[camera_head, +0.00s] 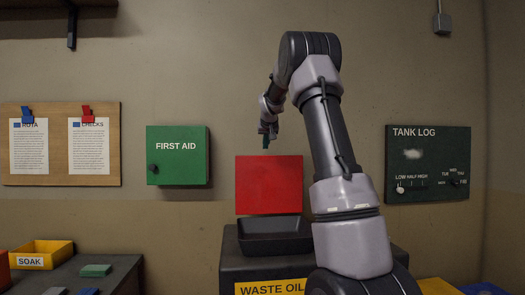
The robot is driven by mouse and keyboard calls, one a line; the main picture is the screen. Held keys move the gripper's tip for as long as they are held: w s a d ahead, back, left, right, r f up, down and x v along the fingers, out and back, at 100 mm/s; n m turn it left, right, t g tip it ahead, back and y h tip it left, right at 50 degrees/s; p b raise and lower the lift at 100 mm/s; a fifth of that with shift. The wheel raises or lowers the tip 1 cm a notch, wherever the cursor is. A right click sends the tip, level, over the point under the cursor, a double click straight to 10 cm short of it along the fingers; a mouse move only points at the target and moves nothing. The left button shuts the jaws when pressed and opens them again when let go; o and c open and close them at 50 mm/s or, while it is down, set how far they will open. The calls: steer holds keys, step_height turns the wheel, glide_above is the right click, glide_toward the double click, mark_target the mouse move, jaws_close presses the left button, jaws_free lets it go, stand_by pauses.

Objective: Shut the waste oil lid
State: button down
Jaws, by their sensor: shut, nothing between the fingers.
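The waste oil lid (268,185) is a red panel standing upright, open, at the back of a dark opening. The waste oil bin (230,265) is dark, with a yellow label reading WASTE OIL on its front and a black tray-like mouth (274,236) on top. My gripper (266,143) is small in view, pointing down just above the lid's top edge. It is shut with nothing seen in it. I cannot tell its depth relative to the lid, and they look apart. My arm hides the right side of the bin.
A green FIRST AID box (178,155) hangs on the wall to the left, and a TANK LOG board (428,163) to the right. A yellow SOAK bin (42,254) and sponge-like blocks (95,270) sit on a dark surface at lower left.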

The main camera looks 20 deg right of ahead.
mark_target(265, 158)
steer(key=w+f, duration=0.1)
steer(key=f, duration=0.1)
steer(key=w+f, duration=0.1)
steer(key=f, duration=0.1)
steer(key=w+d+f, duration=0.1)
steer(key=f, duration=0.1)
steer(key=shift+w, duration=0.2)
steer(key=shift+s+a+f, duration=0.15)
steer(key=shift+s, duration=0.4)
